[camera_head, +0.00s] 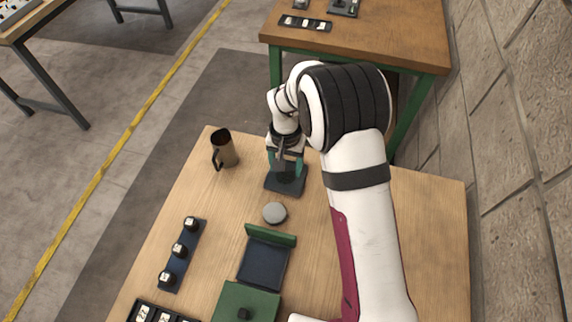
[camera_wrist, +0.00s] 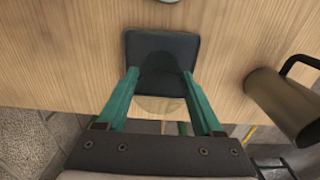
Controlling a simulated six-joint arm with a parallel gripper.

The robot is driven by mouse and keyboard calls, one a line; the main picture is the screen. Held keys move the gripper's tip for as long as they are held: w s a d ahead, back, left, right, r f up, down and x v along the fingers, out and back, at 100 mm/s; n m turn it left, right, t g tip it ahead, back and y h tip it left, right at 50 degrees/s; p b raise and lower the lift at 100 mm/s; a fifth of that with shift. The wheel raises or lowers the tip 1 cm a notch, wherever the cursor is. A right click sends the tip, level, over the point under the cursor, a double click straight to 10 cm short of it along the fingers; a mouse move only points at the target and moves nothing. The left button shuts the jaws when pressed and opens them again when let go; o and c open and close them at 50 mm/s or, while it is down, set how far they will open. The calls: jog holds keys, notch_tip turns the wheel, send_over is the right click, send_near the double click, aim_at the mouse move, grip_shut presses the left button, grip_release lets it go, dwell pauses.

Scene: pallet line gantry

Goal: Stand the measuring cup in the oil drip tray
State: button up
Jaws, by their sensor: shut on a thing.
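The measuring cup (camera_wrist: 160,106) looks see-through and faintly tinted; only a rounded outline shows between my gripper's fingers in the wrist view. My gripper (camera_wrist: 160,76) has its two green fingers set well apart, shut on the cup's sides. In the head view my gripper (camera_head: 285,166) points down over the dark, square oil drip tray (camera_head: 287,187). The tray also shows ahead of the fingers in the wrist view (camera_wrist: 181,42). The cup is hard to make out in the head view. I cannot tell whether its base touches the tray.
A brown mug (camera_head: 226,149) stands left of the tray. A grey disc (camera_head: 274,213) lies in front. Nearer are an open green box (camera_head: 265,262) and a blue strip (camera_head: 181,262) with black-sided pieces. Another table (camera_head: 390,35) stands behind. Bare wood lies between these things.

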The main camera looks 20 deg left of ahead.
jog(key=shift+f, duration=0.1)
jog(key=o, duration=1.4)
jog(key=shift+c, duration=0.2)
notch_tip(320, 180, up, 12)
jog(key=s+d+r+m, duration=0.1)
jog(key=s+d+r, duration=0.35)
jog(key=d, duration=0.25)
jog(key=s+d+r+m, duration=0.1)
jog(key=s+d, duration=0.2)
jog(key=s, duration=0.4)
jog(key=s+d+r+m+y, duration=0.1)
jog(key=s+d+m, duration=0.1)
jog(key=s+d, duration=0.2)
jog(key=s+d+m, duration=0.1)
jog(key=s+d, duration=0.3)
jog(key=s, duration=0.6)
jog(key=shift+r+m+y, duration=0.3)
jog(key=shift+r+y, duration=0.1)
